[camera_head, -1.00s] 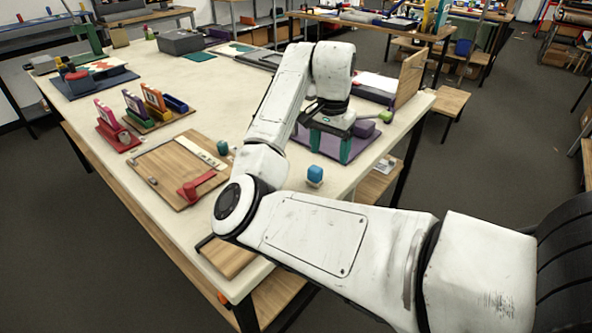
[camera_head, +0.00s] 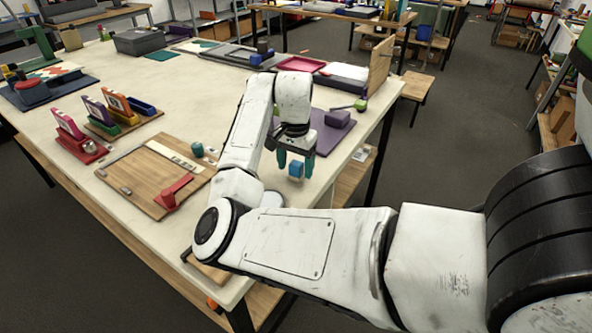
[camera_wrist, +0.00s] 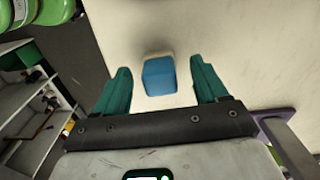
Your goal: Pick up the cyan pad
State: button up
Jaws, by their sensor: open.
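The cyan pad (camera_head: 296,170) looks like a small blue block and is on the pale tabletop near its right edge. In the wrist view the cyan pad (camera_wrist: 160,77) shows a blue face with a pale beige part at its far end. My gripper (camera_head: 296,160) points down just above the pad, with its teal fingers apart. In the wrist view the pad lies between the open fingers of my gripper (camera_wrist: 160,72), with a gap on each side. I cannot tell the exact height of the fingertips over the table.
A wooden board (camera_head: 150,178) with a red piece (camera_head: 173,191) lies left of my arm. A teal object (camera_head: 197,149) stands by the board. A purple mat (camera_head: 325,137) with a purple block (camera_head: 338,118) lies behind my gripper. The table's right edge is close.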

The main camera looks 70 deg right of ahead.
jog(key=shift+f, duration=1.15)
jog(key=c, duration=1.1)
jog(key=shift+c, duration=0.2)
jog(key=shift+r, duration=0.1)
jog(key=shift+r, duration=0.4)
notch_tip(320, 180, up, 2)
jog(key=shift+r+b, duration=0.1)
jog(key=shift+b, duration=0.3)
jog(key=s+a+r+p, duration=0.1)
jog(key=s+a+r, duration=0.7)
jog(key=s+r, duration=0.2)
jog(key=shift+s+a+p, duration=0.15)
jog(key=shift+s+p, duration=0.15)
jog(key=shift+s, duration=0.4)
